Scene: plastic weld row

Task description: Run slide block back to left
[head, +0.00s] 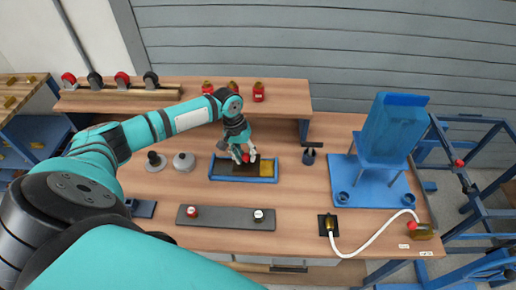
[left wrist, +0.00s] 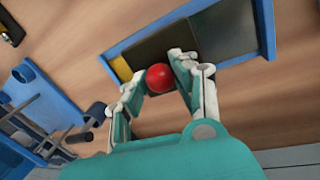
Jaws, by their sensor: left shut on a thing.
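A blue slide tray (head: 213,178) lies on the wooden bench, with a yellow patch (head: 265,169) at its right end. The slide block appears as a dark plate (head: 246,172) in the tray, next to the yellow, with a darker stretch to its left. A red ball knob (left wrist: 159,77) sits on it. My left gripper (head: 244,156) comes down from above and is shut on the knob. In the left wrist view, the fingers (left wrist: 162,83) stand on either side of the knob. The yellow (left wrist: 122,68) is at the tray's left there. My right gripper is not in view.
A dark plate with two knobs (head: 225,221) lies in front of the tray. A grey round weight (head: 184,162) stands to its left, and a black clamp (head: 309,155) to its right. A blue chair-like fixture (head: 391,130) stands further right. A white hose (head: 365,248) curves at front right.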

